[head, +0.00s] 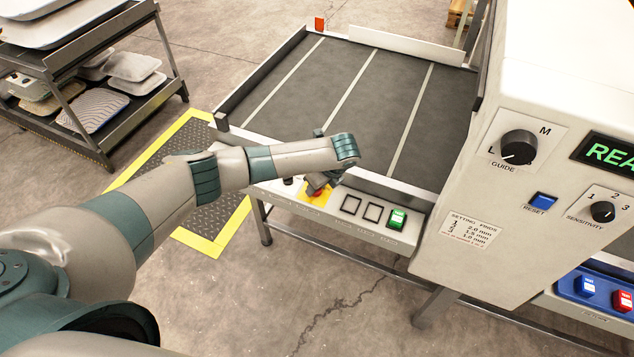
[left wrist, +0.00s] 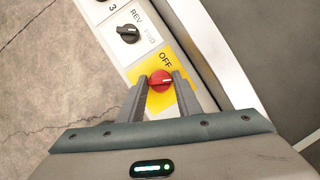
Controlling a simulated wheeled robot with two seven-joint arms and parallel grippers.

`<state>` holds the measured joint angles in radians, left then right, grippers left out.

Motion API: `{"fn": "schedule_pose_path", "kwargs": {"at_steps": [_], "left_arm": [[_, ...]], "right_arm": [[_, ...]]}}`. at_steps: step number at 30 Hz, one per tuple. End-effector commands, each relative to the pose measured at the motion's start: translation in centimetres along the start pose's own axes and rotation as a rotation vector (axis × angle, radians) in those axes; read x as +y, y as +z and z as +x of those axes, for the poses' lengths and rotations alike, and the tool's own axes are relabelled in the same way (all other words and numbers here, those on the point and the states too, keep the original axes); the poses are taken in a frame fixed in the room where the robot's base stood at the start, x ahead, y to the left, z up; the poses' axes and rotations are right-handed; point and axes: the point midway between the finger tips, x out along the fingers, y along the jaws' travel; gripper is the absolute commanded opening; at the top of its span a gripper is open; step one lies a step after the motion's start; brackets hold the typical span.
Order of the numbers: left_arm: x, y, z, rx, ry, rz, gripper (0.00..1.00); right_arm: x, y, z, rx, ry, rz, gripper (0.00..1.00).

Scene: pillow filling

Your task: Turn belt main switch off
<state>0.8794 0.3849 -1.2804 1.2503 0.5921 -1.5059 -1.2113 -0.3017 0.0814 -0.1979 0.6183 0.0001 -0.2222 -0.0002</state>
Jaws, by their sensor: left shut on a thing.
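The belt main switch is a red rotary knob (left wrist: 161,79) on a yellow plate with the word OFF printed beside it. It sits on the control strip along the belt's front edge. In the left wrist view the knob's pale mark lies roughly sideways, with OFF just above the knob. My left gripper (left wrist: 160,76) is shut on the red knob, one finger on each side. In the head view my left wrist hangs over the yellow plate (head: 318,200) and hides most of the knob. My right gripper is in neither view.
A black REV/FWD knob (left wrist: 128,34) sits beside the yellow plate. A green button (head: 397,219) is farther right on the strip. The dark belt (head: 350,95) is empty. A white machine housing (head: 470,190) stands at right, a shelf rack (head: 95,75) at left.

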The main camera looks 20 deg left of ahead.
Motion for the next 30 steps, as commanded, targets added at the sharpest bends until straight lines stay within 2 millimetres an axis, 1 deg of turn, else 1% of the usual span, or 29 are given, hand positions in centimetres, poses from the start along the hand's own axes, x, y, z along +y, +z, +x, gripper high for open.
{"fn": "schedule_pose_path", "kwargs": {"at_steps": [1, 3, 13, 20, 30], "left_arm": [[0.0, 0.0, -0.3, 0.001, 0.019, -0.040, 0.09], [-0.1, 0.0, -0.2, 0.001, 0.044, -0.101, 0.09], [-0.3, 0.1, 0.0, 0.000, 0.164, -0.392, 0.09], [-0.5, 0.1, 0.1, 0.000, 0.249, -0.594, 0.09], [-0.7, 0.2, 0.3, 0.000, 0.369, -0.886, 0.09]], "right_arm": [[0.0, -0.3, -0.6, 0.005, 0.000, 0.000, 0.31], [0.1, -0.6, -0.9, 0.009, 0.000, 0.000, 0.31], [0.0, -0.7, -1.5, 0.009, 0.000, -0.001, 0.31], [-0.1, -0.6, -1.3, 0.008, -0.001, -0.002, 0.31], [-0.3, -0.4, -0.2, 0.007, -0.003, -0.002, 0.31]]}}
